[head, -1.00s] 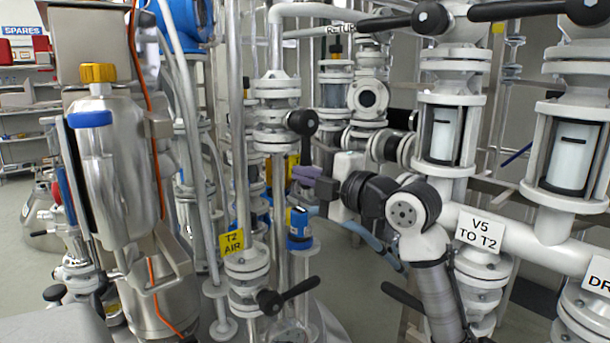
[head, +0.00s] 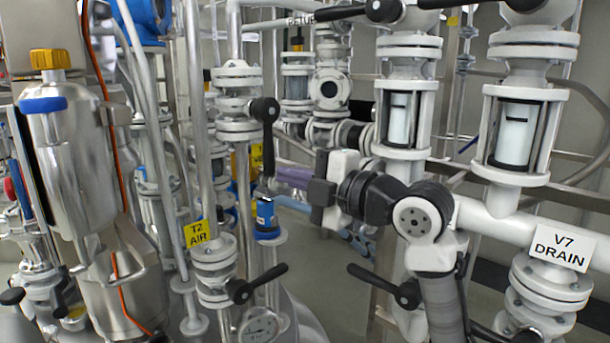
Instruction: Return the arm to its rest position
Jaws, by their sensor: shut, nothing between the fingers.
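My arm rises from the lower right of the head view and bends at a dark joint, with its forearm pointing left. My gripper (head: 319,190) is at its end, with dark fingers and a white body. The fingers are shut and I see nothing held in them. The gripper is in front of the pipework, right of the upright black lever (head: 264,140) on the T2 AIR line and apart from it in the picture. My arm hides part of the white pipe and valve column behind it.
The yellow T2 AIR tag (head: 197,233) and a lower black-handled valve (head: 258,284) stand left of my arm, with a gauge (head: 259,325) below. A steel vessel (head: 75,170) is at left. Sight glasses (head: 514,135) and the V7 DRAIN sign (head: 559,247) are at right.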

